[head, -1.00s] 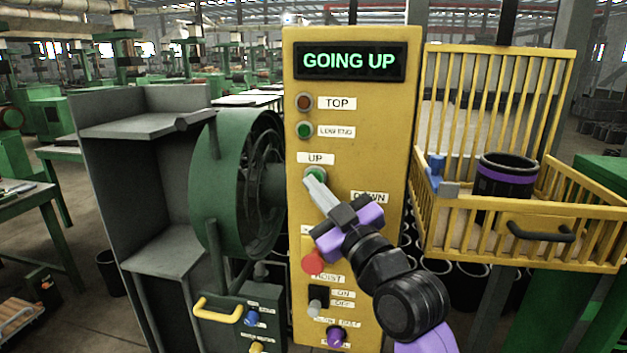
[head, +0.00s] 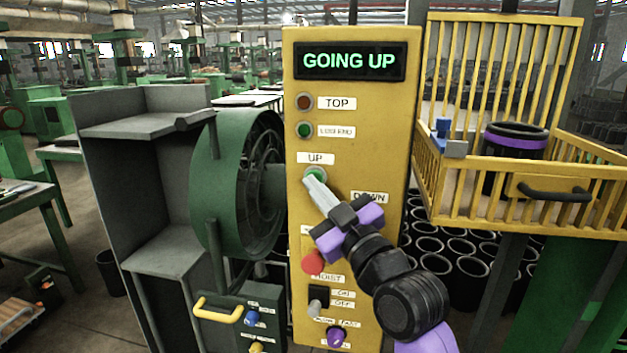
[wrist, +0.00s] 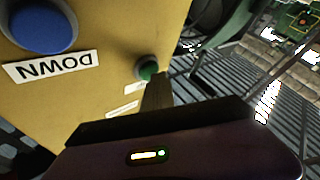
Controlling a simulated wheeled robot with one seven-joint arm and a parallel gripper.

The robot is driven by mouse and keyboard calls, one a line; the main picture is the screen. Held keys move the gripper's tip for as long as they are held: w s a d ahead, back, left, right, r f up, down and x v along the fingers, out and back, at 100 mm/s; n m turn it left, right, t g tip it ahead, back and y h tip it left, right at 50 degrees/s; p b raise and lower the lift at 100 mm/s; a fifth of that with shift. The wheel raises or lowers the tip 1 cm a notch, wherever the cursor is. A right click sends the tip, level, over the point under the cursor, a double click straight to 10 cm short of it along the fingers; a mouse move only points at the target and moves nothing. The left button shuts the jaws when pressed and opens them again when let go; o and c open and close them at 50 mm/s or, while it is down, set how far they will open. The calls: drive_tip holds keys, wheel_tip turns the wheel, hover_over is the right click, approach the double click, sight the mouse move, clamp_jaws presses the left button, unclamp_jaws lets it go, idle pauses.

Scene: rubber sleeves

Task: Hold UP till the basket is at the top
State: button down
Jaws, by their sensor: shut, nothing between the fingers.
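My gripper (head: 314,184) is shut and empty, its fingertips against the green UP button (head: 317,173) on the yellow control panel (head: 350,120). The wrist view also shows the fingertips at the green button (wrist: 147,67). The panel's display (head: 349,61) reads GOING UP. The lamp beside TOP (head: 304,102) is dull brown-red, and the lamp below it (head: 304,130) is green. The yellow basket (head: 520,212) hangs at the right, holding a black bin-like sleeve with a purple band (head: 515,142). The DOWN button (wrist: 42,22) is blue in the wrist view and hidden behind my gripper in the head view.
A red button (head: 313,262), a HOIST switch (head: 318,299) and a purple knob (head: 336,337) sit lower on the panel. Several black sleeves (head: 468,265) stand below the basket.

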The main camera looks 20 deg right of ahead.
idle(0.8)
drive_tip(key=shift+s+a, duration=0.4)
drive_tip(key=shift+s, duration=0.2)
drive_tip(key=shift+s+a+p, duration=0.35)
drive_tip(key=shift+s+a, duration=0.4)
drive_tip(key=shift+s, duration=0.3)
drive_tip(key=shift+s+a+p, duration=0.3)
drive_tip(key=shift+s+a, duration=0.45)
drive_tip(key=shift+s, duration=0.25)
